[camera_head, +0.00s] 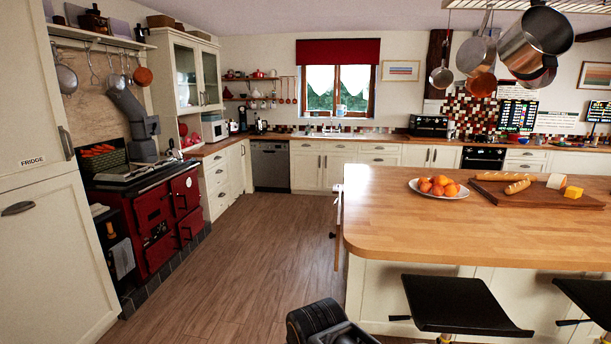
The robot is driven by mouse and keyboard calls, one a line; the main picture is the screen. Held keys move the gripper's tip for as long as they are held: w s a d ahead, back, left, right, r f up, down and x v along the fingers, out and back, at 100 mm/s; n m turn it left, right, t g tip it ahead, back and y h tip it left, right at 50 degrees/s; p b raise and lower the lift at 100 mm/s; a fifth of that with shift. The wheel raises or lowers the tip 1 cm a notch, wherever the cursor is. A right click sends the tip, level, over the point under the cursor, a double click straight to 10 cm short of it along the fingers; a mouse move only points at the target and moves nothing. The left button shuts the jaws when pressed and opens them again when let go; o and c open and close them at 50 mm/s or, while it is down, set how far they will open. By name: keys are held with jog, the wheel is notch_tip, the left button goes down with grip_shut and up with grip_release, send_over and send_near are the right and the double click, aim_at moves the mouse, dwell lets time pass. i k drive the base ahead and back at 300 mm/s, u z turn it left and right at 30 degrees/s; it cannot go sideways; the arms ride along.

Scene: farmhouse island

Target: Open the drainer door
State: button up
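No door in view is labelled as the drainer door, so I cannot tell which one it is. The sink and its draining area (330,134) are under the window at the back wall. Cream cupboard doors (322,169) below it are shut. A grey dishwasher (270,165) just left of them is also shut. A wall cabinet with glass doors (196,78) hangs at the upper left, its doors apparently shut. A dark part of my arm shows at the bottom centre, far from all of these. My gripper is not visible.
A wooden-topped island (400,222) fills the right, with oranges (438,186) and a bread board (537,194) on it. Black stools (465,305) stand before it. A red range (155,222) and a fridge cupboard (40,240) line the left. The wooden floor (235,255) between is clear.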

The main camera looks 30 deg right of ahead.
aim_at(306, 167)
jog(key=z, duration=0.15)
jog(key=i, duration=3.05)
jog(key=z, duration=0.45)
jog(key=i, duration=2.35)
jog(key=z, duration=0.4)
jog(key=i, duration=2.25)
jog(key=z, duration=0.25)
jog(key=i, duration=2.15)
jog(key=z, duration=0.1)
